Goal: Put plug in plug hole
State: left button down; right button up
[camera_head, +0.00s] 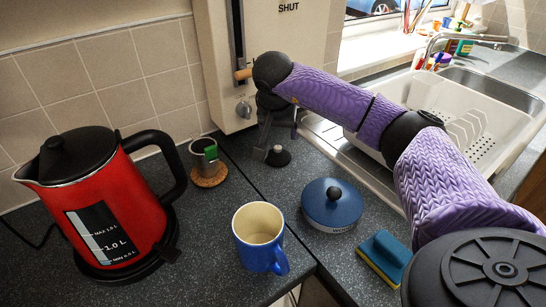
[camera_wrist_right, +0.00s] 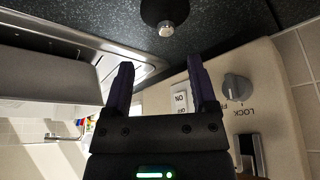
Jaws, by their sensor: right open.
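The black plug (camera_head: 278,156) with a small knob sits on the dark worktop beside the white heater box. In the right wrist view the plug (camera_wrist_right: 164,14), with its silvery knob, shows at the top, beyond my fingertips. My right gripper (camera_head: 280,130) points down just above and around the plug's place in the head view; its fingers (camera_wrist_right: 158,62) are apart with nothing between them. The sink (camera_head: 497,92) is at the right, partly covered by a white draining rack. The plug hole does not show. My left gripper is out of view.
A red kettle (camera_head: 105,205), a cup on a cork coaster (camera_head: 209,176), a blue mug (camera_head: 259,236), a blue lidded pot (camera_head: 331,206) and a sponge (camera_head: 384,257) stand on the worktop. The tap (camera_head: 445,42) is behind the sink. The heater box (camera_head: 215,65) is close to my right gripper.

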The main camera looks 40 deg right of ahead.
aim_at(278, 147)
jog(key=x, duration=0.2)
jog(key=b+x, duration=0.1)
jog(key=x, duration=0.2)
jog(key=b+x, duration=0.1)
jog(key=x, duration=0.1)
jog(key=shift+w+f, duration=0.15)
jog(key=shift+w, duration=0.25)
jog(key=c, duration=0.8)
grip_shut()
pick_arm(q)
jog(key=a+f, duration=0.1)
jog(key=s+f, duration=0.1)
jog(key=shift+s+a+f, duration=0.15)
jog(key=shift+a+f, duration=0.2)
